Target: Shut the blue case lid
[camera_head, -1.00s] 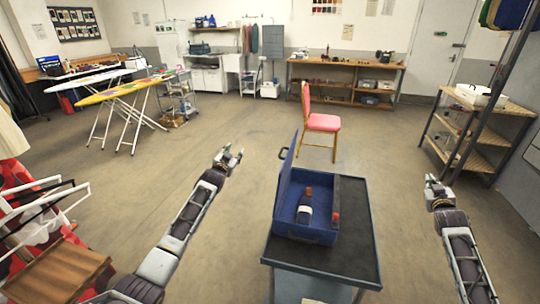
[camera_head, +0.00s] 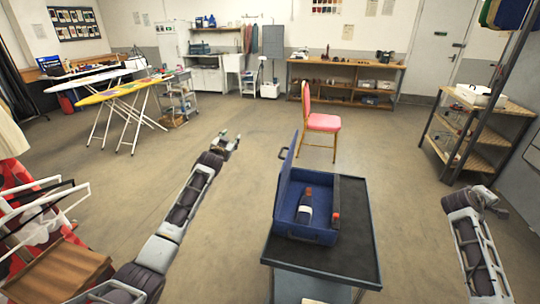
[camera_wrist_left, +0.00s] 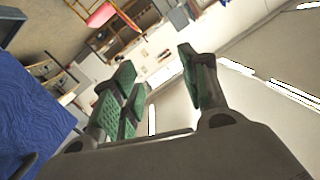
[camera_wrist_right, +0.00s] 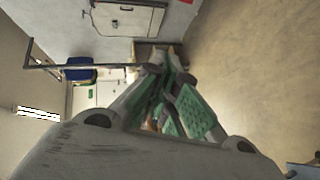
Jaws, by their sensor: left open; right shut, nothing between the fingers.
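The blue case (camera_head: 312,232) stands open on a dark-topped cart. Its lid (camera_head: 287,178) is raised on the left side, roughly upright, with a dark handle (camera_head: 283,153) on its outer face. A dark bottle-like item with a white label (camera_head: 304,213) lies inside. My left gripper (camera_head: 231,139) is open and empty, in the air to the left of the lid and apart from it. In the left wrist view a blue surface (camera_wrist_left: 28,115) fills the left edge. My right gripper (camera_wrist_right: 162,92) is shut and empty, far to the right of the cart.
A pink chair (camera_head: 322,122) stands behind the cart. Wooden shelves (camera_head: 483,130) are at the right, and a clothes rack (camera_head: 45,208) at the left. Floor between is clear.

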